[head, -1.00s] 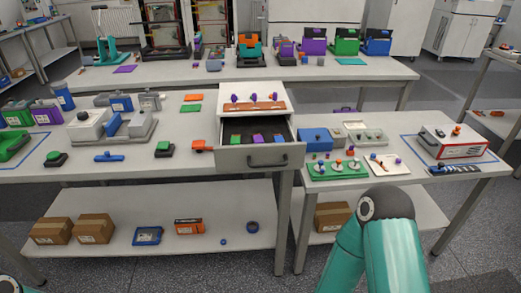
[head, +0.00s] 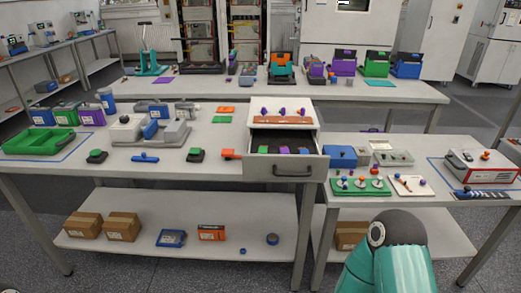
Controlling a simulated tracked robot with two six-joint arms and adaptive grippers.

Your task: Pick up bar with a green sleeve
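The open drawer (head: 287,171) holds a row of small coloured pieces. One at its left end looks green (head: 265,149), but it is too small to tell whether it is a bar with a green sleeve. No other thing in view is clearly such a bar. A teal link of my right arm (head: 392,262) shows at the bottom right. Neither of my grippers is in view.
The left table (head: 60,165) carries a green tray (head: 38,141), a blue bar-like piece (head: 145,158) and several devices. The right table (head: 440,197) carries a green peg board (head: 361,187) and a white-and-red box (head: 483,165). A back table (head: 200,88) and a lower shelf (head: 200,235) hold more items.

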